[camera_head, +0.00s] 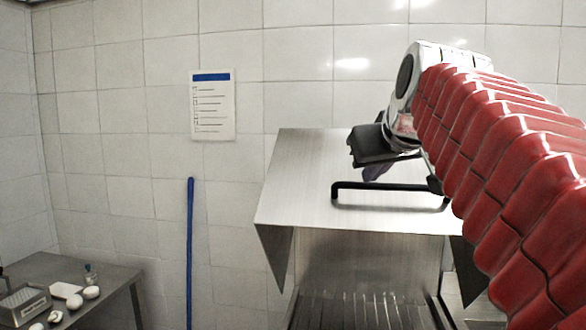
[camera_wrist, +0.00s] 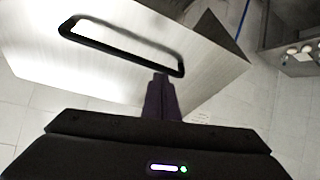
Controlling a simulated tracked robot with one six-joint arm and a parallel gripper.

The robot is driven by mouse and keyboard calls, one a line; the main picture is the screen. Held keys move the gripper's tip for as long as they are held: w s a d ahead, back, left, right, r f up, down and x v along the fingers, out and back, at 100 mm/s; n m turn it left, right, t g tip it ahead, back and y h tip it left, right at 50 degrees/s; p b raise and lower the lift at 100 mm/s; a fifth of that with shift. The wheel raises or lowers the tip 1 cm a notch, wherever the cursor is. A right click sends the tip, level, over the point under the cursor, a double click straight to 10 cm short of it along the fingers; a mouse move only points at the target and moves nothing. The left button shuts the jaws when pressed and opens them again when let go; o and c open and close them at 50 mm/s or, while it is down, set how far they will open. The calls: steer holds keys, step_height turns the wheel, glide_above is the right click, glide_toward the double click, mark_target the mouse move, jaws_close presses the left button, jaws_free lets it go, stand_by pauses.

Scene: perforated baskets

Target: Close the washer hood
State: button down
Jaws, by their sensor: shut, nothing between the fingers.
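The washer hood (camera_head: 305,165) is a brushed steel box, raised above the washer's rack area, with an open gap below it. Its black bar handle (camera_head: 385,185) runs along the lower front of the hood. The handle also shows in the wrist view (camera_wrist: 120,54), near one end of my fingers. My gripper (camera_head: 376,172) is shut and empty, above the handle and in front of the hood's top in the head view. In the wrist view its dark fingertips (camera_wrist: 161,80) reach close to the handle's right end. I cannot tell whether they touch it.
A ribbed rack (camera_head: 365,312) lies under the hood. A steel table (camera_head: 115,272) at the left holds a basket and several white items. A blue pole (camera_head: 190,250) stands against the tiled wall, below a posted sheet (camera_head: 212,108). Space between table and washer looks free.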

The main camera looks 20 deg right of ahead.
steer(key=s+d+r+m+g+h, duration=0.1)
steer(key=s+d+r+m, duration=0.3)
steer(key=s+d+r, duration=0.3)
steer(key=shift+s+d+r+h, duration=0.35)
steer(key=shift+d+r, duration=0.3)
steer(key=shift+d, duration=0.4)
steer(key=shift+w, duration=0.15)
steer(key=x, duration=1)
steer(key=shift+f, duration=0.15)
steer(key=shift+s+a+f, duration=0.1)
steer(key=shift+s+f, duration=0.15)
steer(key=shift+f, duration=0.35)
steer(key=shift+s+a+f, duration=0.15)
steer(key=shift+s+f, duration=0.1)
steer(key=shift+f, duration=0.4)
steer(key=shift+s+a+f, duration=0.1)
steer(key=shift+s+f, duration=0.1)
steer(key=shift+f, duration=0.4)
steer(key=shift+a, duration=0.1)
steer(key=shift+f, duration=0.15)
